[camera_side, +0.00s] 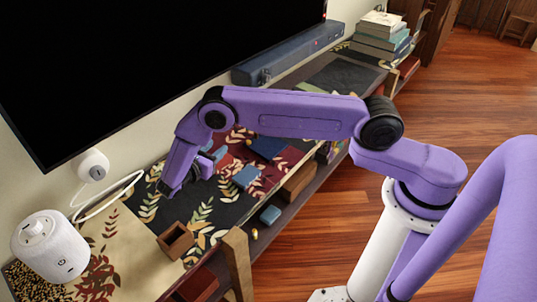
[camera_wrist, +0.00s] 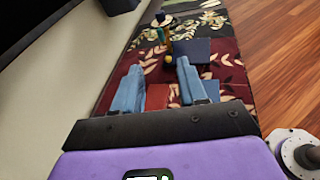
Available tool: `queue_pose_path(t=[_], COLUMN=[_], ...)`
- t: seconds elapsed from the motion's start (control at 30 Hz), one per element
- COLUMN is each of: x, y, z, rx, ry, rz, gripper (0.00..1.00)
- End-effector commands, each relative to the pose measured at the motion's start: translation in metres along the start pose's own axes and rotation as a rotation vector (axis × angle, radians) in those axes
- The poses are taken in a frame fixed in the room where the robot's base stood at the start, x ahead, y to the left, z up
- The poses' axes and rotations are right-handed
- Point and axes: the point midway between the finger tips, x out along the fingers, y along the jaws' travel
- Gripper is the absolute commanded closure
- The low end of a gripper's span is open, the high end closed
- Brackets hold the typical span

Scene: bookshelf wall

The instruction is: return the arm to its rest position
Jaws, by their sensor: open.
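My purple arm reaches over the patterned shelf top (camera_side: 130,235) in the side view. My gripper (camera_side: 213,160) is low over it, its blue fingers pointing along the shelf. In the wrist view my gripper (camera_wrist: 156,72) shows two blue fingers spread apart, with nothing held between them. A reddish patch lies below and between the fingers. A dark blue flat item (camera_wrist: 191,48) lies beyond the right finger. A small yellow item (camera_wrist: 168,59) is in line with the gap.
A white speaker (camera_side: 48,245), an open brown box (camera_side: 175,241) and a blue block (camera_side: 246,177) are near the arm. A large black screen (camera_side: 150,60) hangs behind, with a soundbar (camera_side: 290,52) below it. Books (camera_side: 382,38) are stacked farther back. Wood floor (camera_side: 480,95) is clear at right.

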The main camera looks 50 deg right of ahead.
Motion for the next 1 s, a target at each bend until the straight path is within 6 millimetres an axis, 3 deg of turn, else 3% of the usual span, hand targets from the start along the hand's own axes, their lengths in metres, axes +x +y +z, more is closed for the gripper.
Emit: queue_pose_path(t=[0.03, 0.27, 0.47, 0.77, 1.0], x=[-0.007, -0.037, -0.061, -0.086, -0.096], y=[0.000, -0.022, -0.058, -0.136, -0.210], z=[0.014, 0.062, 0.102, 0.156, 0.191], rx=[0.027, 0.132, 0.218, 0.337, 0.418], ry=[0.045, 0.244, 0.423, 0.697, 0.916], rz=[-0.010, -0.069, -0.126, -0.226, -0.326], gripper=[0.58, 0.58, 0.58, 0.58, 0.58])
